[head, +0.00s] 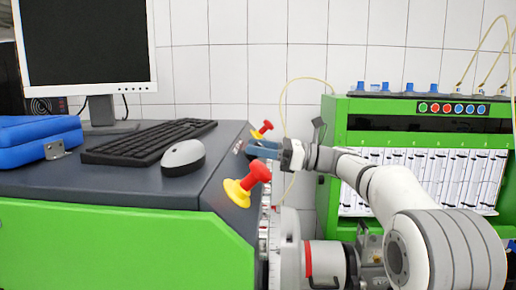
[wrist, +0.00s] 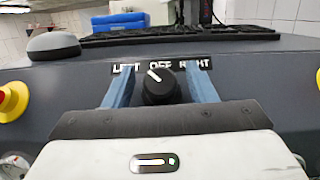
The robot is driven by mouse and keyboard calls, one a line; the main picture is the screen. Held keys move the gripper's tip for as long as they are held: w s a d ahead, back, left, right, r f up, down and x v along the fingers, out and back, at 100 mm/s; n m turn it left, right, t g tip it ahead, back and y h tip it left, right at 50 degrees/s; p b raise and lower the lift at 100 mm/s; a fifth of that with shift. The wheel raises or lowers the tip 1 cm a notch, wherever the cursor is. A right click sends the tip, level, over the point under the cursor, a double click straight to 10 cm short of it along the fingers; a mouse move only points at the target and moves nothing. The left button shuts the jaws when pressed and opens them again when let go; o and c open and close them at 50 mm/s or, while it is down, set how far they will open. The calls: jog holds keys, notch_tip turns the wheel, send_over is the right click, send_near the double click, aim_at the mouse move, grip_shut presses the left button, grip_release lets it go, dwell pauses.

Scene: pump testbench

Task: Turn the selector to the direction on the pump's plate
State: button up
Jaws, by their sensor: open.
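The selector is a black round knob (wrist: 160,90) in the wrist view, below a black label strip (wrist: 161,66) reading LEFT, OFF, RIGHT. Its white pointer line slants up and to the left, toward the LEFT side. My gripper (wrist: 161,72) is open, with one blue finger on each side of the knob; small gaps seem to show between the fingers and the knob. In the head view, my gripper (head: 263,149) is over the right edge of the dark bench top, and hides the knob. I can make out no readable pump plate in either view.
A mouse (head: 183,159), a keyboard (head: 148,143), blue cases (head: 40,142) and a monitor (head: 85,45) occupy the bench. A green-framed cabinet (head: 338,130) stands at right.

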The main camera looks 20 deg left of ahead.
jog(key=b+v, duration=0.2)
jog(key=v, duration=0.5)
jog(key=shift+d, duration=0.4)
jog(key=shift+w, duration=0.1)
jog(key=s+d+f+n+t+h, duration=0.4)
jog(key=s+d+f+n+h, duration=0.3)
jog(key=s+d+f, duration=0.7)
jog(key=s+d+f+n+t+h+b, duration=0.1)
jog(key=s+d+f+n+t+h, duration=0.3)
jog(key=s+d+f+n+h, duration=0.4)
jog(key=s+d+f+h, duration=0.4)
jog(key=s+d+f, duration=0.1)
jog(key=s+f, duration=0.3)
jog(key=shift+s+d+f, duration=0.25)
jog(key=shift+d+f, duration=0.15)
jog(key=shift+f, duration=0.1)
